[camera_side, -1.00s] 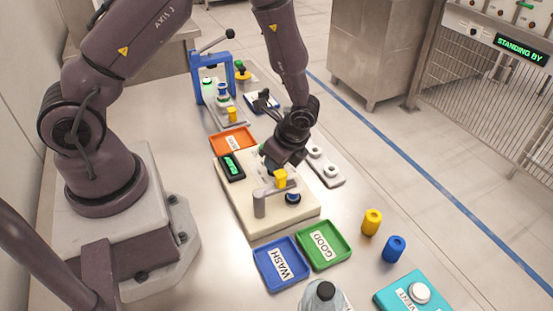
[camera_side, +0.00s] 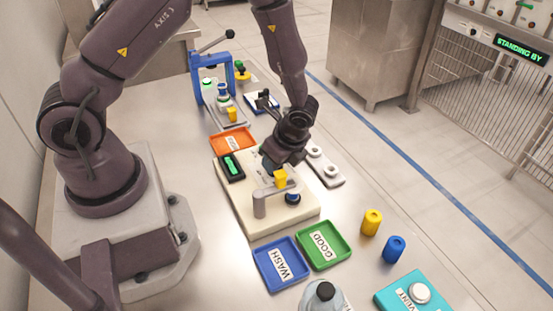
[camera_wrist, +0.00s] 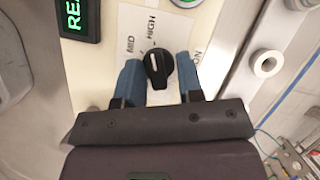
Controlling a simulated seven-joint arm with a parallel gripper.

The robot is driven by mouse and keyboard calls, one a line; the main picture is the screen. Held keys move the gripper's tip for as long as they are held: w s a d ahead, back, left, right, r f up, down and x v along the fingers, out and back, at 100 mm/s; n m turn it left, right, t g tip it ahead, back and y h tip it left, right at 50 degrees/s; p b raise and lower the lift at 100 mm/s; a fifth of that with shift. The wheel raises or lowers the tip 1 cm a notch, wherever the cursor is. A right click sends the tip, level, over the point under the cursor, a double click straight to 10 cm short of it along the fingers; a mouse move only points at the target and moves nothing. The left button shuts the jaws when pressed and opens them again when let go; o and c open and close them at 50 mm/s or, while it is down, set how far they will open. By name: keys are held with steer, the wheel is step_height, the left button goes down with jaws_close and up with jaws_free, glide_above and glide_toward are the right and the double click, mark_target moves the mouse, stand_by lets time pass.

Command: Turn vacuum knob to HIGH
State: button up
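The black vacuum knob (camera_wrist: 158,68) sits on a white label on the machine panel. A pale pointer line on it runs up and slightly left, between the printed words MID and HIGH. My gripper (camera_wrist: 159,72) has its two blue fingers on either side of the knob, very close to it. I cannot tell whether both press on it. In the side view my gripper (camera_side: 270,165) is low over the cream machine base (camera_side: 240,205), and it hides the knob there.
A green-lit display (camera_wrist: 78,15) is left of the knob. A yellow-topped arm (camera_side: 279,180) stands just in front of my gripper. A grey rail with white rings (camera_side: 326,166) lies to the right.

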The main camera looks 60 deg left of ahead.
steer(key=shift+s+f, duration=0.1)
steer(key=shift+s, duration=0.1)
steer(key=shift+d+r, duration=0.15)
steer(key=shift+r, duration=0.05)
steer(key=v, duration=1.2)
steer(key=shift+r, duration=0.25)
steer(key=shift+w, duration=0.1)
